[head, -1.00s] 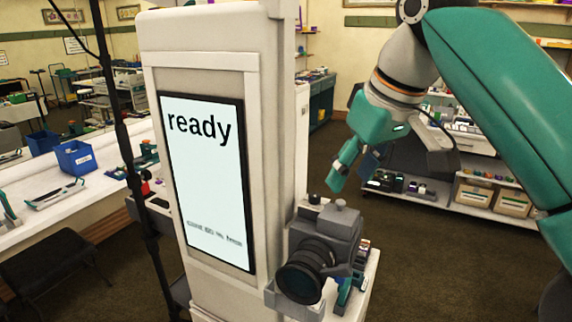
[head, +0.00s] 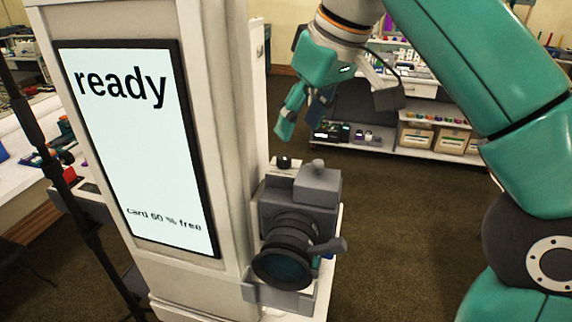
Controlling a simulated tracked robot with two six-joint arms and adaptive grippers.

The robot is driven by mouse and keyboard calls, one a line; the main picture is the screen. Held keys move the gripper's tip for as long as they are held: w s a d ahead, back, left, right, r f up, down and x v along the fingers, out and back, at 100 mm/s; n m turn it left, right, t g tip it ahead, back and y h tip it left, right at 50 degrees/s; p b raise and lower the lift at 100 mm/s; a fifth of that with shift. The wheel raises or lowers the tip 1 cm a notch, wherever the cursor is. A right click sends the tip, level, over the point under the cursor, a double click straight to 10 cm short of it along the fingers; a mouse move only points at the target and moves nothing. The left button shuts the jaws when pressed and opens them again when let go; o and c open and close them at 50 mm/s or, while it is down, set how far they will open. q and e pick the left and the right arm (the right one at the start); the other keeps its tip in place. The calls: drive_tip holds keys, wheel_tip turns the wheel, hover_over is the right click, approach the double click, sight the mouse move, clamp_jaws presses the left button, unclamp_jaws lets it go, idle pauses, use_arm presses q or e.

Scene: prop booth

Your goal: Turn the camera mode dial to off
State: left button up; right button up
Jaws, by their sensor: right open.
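A grey camera (head: 300,195) with a large dark lens (head: 285,262) sits on a small ledge at the right side of the white booth, its lens toward me. A small dark knob (head: 284,161) and a round grey knob (head: 318,165) show at its top. I cannot tell which is the mode dial, and no markings are readable. My right gripper (head: 303,112), with teal fingers, is above and behind the camera in the picture, apart from it. It is open and empty. My left gripper is not in view.
The booth's screen (head: 140,150) reads "ready" and "card 60 % free". A dark pole (head: 60,165) stands at the left, in front of a white counter. Shelves with cardboard boxes (head: 418,138) stand at the back right. The floor (head: 390,220) right of the camera is clear.

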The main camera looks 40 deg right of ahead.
sight(285, 157)
drive_tip(key=b+x, duration=0.2)
drive_tip(key=x, duration=0.5)
drive_tip(key=shift+w+a+f, duration=0.1)
drive_tip(key=shift+f, duration=0.25)
drive_tip(key=shift+c, duration=0.3)
clamp_jaws()
